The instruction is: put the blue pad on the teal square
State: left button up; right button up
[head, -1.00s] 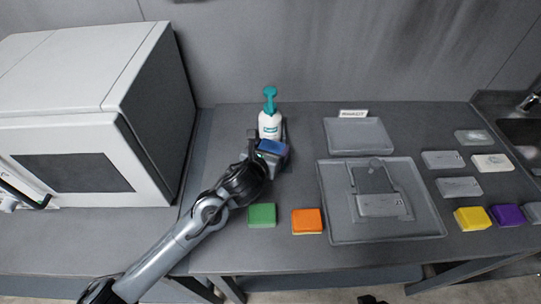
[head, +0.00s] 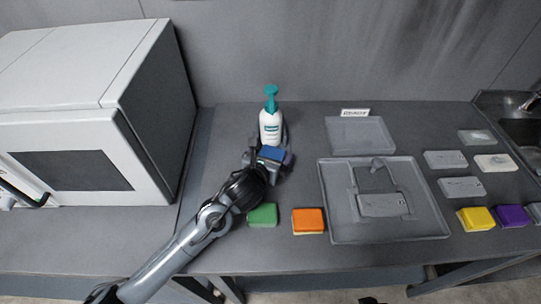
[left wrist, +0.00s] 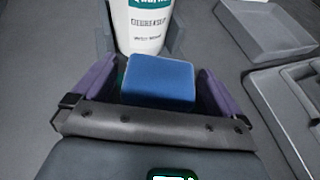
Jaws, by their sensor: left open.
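The blue pad (head: 271,152) sits just in front of the white pump bottle, and it also shows in the left wrist view (left wrist: 162,77). My left gripper (head: 268,157) is around the pad. In the left wrist view its purple-lined fingers (left wrist: 157,84) stand open on either side of the pad, with a gap visible at the right. The gripper hides the pad's lower part and what lies beneath it. I cannot make out a teal square. My right gripper is not in view.
The pump bottle (head: 270,128) with a teal top stands right behind the pad. A green block (head: 262,215) and an orange block (head: 308,220) lie in front. A grey tray (head: 340,228) is to the right, and a white oven-like box (head: 60,125) stands at left.

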pick_arm(q)
jog(key=shift+s+r, duration=0.15)
jog(key=shift+r, duration=0.1)
jog(key=p+v, duration=0.2)
jog(key=v, duration=0.9)
jog(key=shift+s+a, duration=0.15)
jog(key=shift+s, duration=0.15)
